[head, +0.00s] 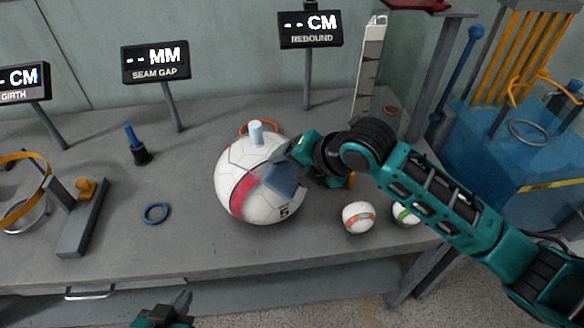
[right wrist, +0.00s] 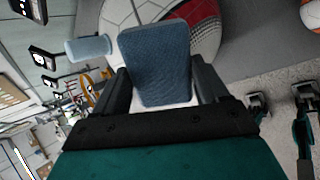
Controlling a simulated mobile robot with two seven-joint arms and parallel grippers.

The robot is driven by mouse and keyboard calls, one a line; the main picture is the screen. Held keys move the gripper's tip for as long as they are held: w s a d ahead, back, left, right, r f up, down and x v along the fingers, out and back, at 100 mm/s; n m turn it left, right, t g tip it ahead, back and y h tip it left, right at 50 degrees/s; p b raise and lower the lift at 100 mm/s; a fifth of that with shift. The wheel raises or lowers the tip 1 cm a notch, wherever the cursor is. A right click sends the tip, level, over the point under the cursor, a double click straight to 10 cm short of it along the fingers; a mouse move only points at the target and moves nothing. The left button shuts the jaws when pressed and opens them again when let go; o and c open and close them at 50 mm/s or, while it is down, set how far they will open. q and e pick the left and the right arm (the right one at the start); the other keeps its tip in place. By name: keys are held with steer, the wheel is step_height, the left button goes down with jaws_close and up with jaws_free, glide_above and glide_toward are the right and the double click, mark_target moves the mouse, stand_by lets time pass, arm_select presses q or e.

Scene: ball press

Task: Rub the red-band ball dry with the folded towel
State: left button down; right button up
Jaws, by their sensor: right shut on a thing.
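The large white red-band ball (head: 233,172) sits on the grey bench in the head view, its red band facing front left. A pale cylinder (head: 256,133) stands at its top. My right gripper (head: 290,170) is at the ball's right side, shut on the blue folded towel (head: 278,182). In the right wrist view the towel (right wrist: 157,62) stands between the fingers, in front of the ball (right wrist: 205,28); whether it touches cannot be told for sure. My left gripper (head: 180,302) is low at the bottom edge, in front of the bench; its finger opening is unclear.
Two small balls, orange-banded (head: 359,217) and green-banded (head: 405,212), lie right of the big ball. A blue ring (head: 157,213), a dark pump-like tool (head: 138,148) and a grey stand (head: 82,218) are left. Display signs (head: 156,62) stand behind. A blue tank (head: 520,150) is at right.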

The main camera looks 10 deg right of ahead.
steer(key=shift+w+d, duration=0.6)
steer(key=shift+d, duration=0.15)
steer(key=shift+s+a, duration=1)
steer(key=shift+a, duration=0.2)
steer(key=shift+w+d, duration=1)
steer(key=shift+d, duration=0.2)
steer(key=shift+s+a, duration=1)
steer(key=shift+a, duration=0.2)
stand_by(0.8)
steer(key=shift+d+r, duration=0.1)
steer(key=shift+v, duration=2.95)
steer(key=s+d+r+m+t+h, duration=0.1)
steer(key=s+d+m+t+h, duration=0.1)
steer(key=d+m+h, duration=0.3)
steer(key=d+m, duration=0.3)
steer(key=d, duration=0.3)
steer(key=shift+s, duration=0.2)
